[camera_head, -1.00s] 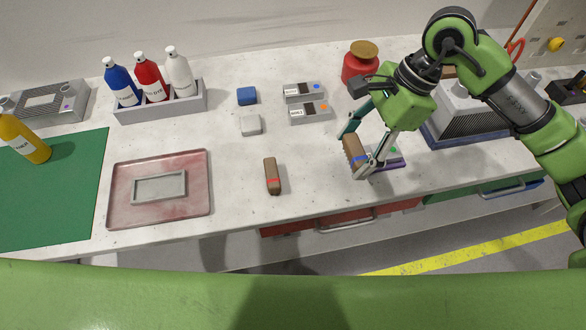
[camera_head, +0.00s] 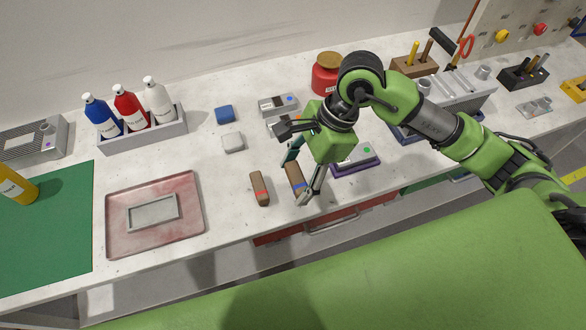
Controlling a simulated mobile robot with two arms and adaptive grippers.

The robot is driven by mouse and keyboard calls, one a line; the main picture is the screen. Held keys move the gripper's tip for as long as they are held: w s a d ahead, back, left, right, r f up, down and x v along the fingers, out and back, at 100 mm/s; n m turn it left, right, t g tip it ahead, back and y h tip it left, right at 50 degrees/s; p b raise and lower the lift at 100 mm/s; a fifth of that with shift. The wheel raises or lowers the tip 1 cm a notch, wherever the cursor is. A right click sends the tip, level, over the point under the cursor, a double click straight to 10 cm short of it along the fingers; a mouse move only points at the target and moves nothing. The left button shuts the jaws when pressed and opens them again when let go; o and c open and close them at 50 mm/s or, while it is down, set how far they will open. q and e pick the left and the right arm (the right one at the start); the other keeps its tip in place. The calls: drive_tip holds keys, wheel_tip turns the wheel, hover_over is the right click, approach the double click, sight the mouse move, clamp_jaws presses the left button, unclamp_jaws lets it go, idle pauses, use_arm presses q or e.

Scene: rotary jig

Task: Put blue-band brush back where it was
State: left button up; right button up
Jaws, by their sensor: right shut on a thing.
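The blue-band brush (camera_head: 293,174) is a brown block with a blue band near its front end. My right gripper (camera_head: 298,181) is shut on it, one finger on either side, just right of the red-band brush (camera_head: 259,188). The two brushes lie roughly parallel with a small gap. I cannot tell whether the blue-band brush touches the table. The gripper hides part of it. My left gripper is not in view.
A purple-based device (camera_head: 357,164) stands close right of the gripper. A reddish tray (camera_head: 118,231) lies to the left, with bare table between it and the red-band brush. Blue (camera_head: 224,114) and white (camera_head: 233,142) blocks lie behind.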

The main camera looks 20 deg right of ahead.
sight(294, 167)
drive_tip(key=w+f+p, duration=0.1)
drive_tip(key=w+f, duration=0.2)
drive_tip(key=w+d+f+p, duration=0.1)
drive_tip(key=w+f, duration=0.2)
drive_tip(key=shift+d+f, duration=0.1)
drive_tip(key=shift+d, duration=0.05)
drive_tip(key=shift+w+f+p, duration=0.1)
drive_tip(key=shift+f+p, duration=0.25)
drive_tip(key=shift+p, duration=0.15)
wheel_tip(294, 167, down, 2)
drive_tip(key=shift+f+p, duration=0.1)
drive_tip(key=shift+p, duration=0.55)
drive_tip(key=shift+f, duration=0.3)
drive_tip(key=shift+f+b, duration=0.15)
drive_tip(key=shift+b, duration=0.15)
drive_tip(key=o, duration=1.1)
drive_tip(key=shift+c, duration=0.2)
